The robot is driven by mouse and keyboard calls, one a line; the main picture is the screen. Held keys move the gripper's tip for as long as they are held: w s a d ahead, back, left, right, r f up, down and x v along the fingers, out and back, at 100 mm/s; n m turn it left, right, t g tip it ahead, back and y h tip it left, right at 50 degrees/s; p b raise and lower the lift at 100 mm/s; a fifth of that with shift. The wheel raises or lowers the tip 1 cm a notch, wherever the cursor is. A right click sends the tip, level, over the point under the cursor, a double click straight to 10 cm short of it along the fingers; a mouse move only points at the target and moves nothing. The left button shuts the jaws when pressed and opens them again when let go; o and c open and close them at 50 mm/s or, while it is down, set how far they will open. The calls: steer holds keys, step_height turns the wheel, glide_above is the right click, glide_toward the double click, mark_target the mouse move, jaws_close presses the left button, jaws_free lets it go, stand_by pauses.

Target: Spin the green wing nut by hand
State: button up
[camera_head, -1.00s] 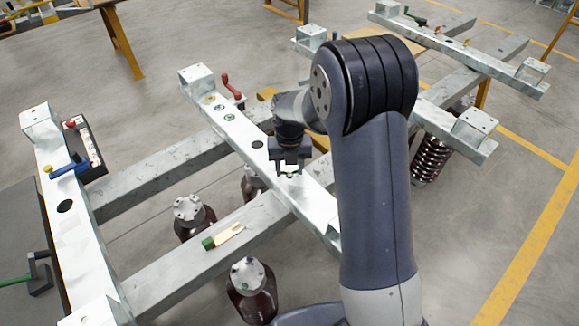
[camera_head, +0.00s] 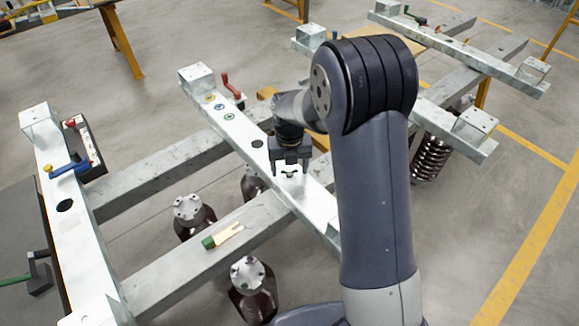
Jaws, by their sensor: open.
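A red crank handle (camera_head: 232,88) stands beside the beam's far end. Coloured rings and a dark hole (camera_head: 257,143) lie along its top. A green-handled tool (camera_head: 222,236) lies on the cross beam (camera_head: 160,272). Brown insulators with metal caps (camera_head: 247,273) stand below.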

mark_target(289, 170)
step_height(289, 170, up, 11)
steer(key=shift+f, duration=0.15)
steer(key=shift+c, duration=0.5)
